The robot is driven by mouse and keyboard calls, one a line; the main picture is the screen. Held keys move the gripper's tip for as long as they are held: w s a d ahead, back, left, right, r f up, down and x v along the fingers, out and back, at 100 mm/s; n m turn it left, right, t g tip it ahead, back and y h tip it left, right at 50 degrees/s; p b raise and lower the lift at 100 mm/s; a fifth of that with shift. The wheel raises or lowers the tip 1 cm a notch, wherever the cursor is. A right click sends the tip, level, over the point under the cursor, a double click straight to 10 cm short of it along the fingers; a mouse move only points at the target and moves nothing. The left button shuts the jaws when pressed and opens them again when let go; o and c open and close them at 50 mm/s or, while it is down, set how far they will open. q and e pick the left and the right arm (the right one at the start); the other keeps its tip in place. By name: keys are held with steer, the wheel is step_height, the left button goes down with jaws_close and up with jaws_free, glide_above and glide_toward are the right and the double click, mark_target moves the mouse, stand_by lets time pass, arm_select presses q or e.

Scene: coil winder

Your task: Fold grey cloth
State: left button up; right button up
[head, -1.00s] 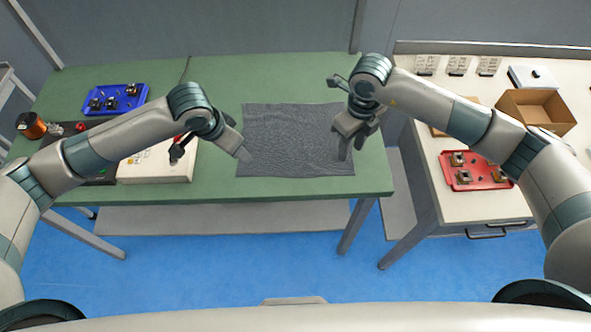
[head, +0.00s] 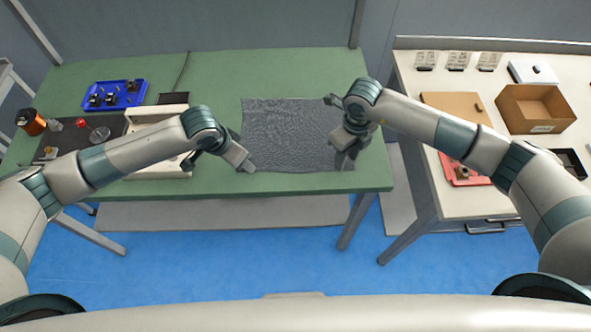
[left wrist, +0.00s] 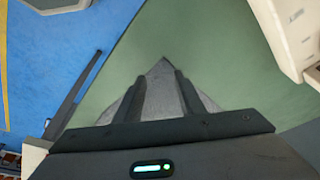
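The grey cloth (head: 290,125) lies spread out flat on the green table (head: 215,75). My left gripper (head: 246,165) is low at its front left corner. In the left wrist view the fingers (left wrist: 163,92) stand apart, with the pointed grey cloth corner (left wrist: 163,72) between them and grey showing outside both. My right gripper (head: 346,162) is low at the front right corner, which it partly hides. Its fingers look slightly apart; contact with the cloth cannot be made out.
A blue tray (head: 128,102) of parts stands at the back left, and a white box (head: 150,113) lies behind my left arm. On the right, a pale table (head: 415,105) holds an open cardboard box (head: 535,108) and a red tray (head: 448,172). The table behind the cloth is clear.

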arm_select(q)
steer(key=shift+f, duration=0.25)
arm_select(e)
steer(key=shift+f, duration=0.3)
arm_select(q)
steer(key=shift+f, duration=0.15)
arm_select(e)
steer(key=shift+f, duration=0.1)
arm_select(q)
jaws_close()
arm_select(e)
jaws_close()
